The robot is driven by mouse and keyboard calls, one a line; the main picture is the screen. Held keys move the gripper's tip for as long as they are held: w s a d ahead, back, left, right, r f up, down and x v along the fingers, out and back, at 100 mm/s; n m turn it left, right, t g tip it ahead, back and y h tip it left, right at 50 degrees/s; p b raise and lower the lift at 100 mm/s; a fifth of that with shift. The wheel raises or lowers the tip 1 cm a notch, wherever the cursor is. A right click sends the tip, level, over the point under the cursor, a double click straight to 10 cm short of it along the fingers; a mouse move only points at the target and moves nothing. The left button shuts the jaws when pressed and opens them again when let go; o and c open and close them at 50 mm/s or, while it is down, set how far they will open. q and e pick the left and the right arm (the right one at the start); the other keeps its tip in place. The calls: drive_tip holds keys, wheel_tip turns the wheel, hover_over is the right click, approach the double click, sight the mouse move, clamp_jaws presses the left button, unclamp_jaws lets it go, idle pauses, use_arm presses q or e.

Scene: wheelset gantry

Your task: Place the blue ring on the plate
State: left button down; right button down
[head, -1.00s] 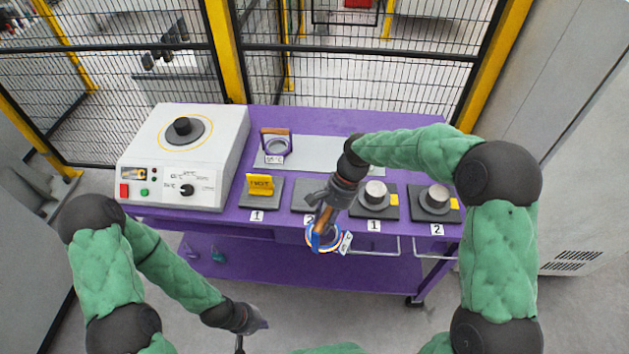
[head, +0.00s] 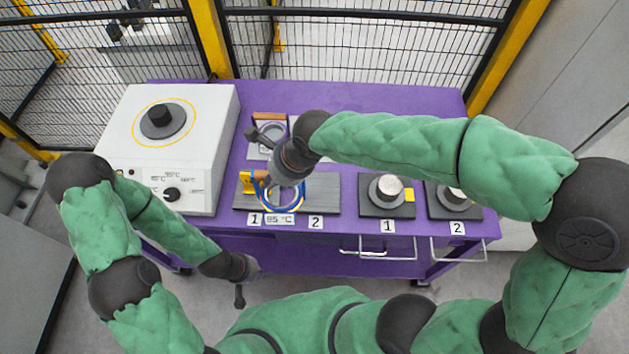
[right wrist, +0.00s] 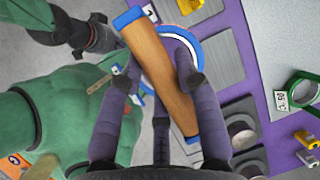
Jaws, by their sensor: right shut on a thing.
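The blue ring (head: 299,197) hangs from my right gripper (head: 266,178), in front of the left pair of grey plates in the head view. Its tag (head: 280,219) reads about 85 °C. In the right wrist view, my right gripper (right wrist: 160,85) is shut on the ring's wooden handle (right wrist: 158,75), which has blue ends. Part of the blue ring (right wrist: 196,46) shows behind the handle. The left plates (head: 322,193) are marked 1 and 2; the ring and gripper partly cover them. Ring contact with a plate cannot be told. My left gripper (head: 240,293) hangs low in front of the table; its jaws are unclear.
A white heater box (head: 130,150) stands at the left of the purple table (head: 400,100). A yellow sign (head: 246,182) is beside the ring. Two right plates (head: 372,208) carry metal cylinders (head: 389,187). Another handled ring (head: 272,130) is behind my right wrist.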

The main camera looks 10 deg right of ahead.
drive_tip(key=shift+w+a+r, duration=0.1)
drive_tip(key=shift+a, duration=0.05)
drive_tip(key=shift+w, duration=0.15)
drive_tip(key=w+d+f+b, duration=0.2)
drive_tip(key=d+f, duration=0.1)
drive_tip(key=f, duration=0.1)
drive_tip(key=w+d+f+b, duration=0.3)
drive_tip(key=d+f, duration=0.1)
drive_tip(key=w+d+f+b, duration=0.2)
drive_tip(key=d+f, duration=0.2)
drive_tip(key=f, duration=0.1)
drive_tip(key=shift+w+d+b, duration=0.25)
drive_tip(key=shift+w+b, duration=0.1)
drive_tip(key=shift+m, duration=0.3)
drive_tip(key=c, duration=0.9)
unclamp_jaws()
drive_tip(key=shift+f, duration=0.1)
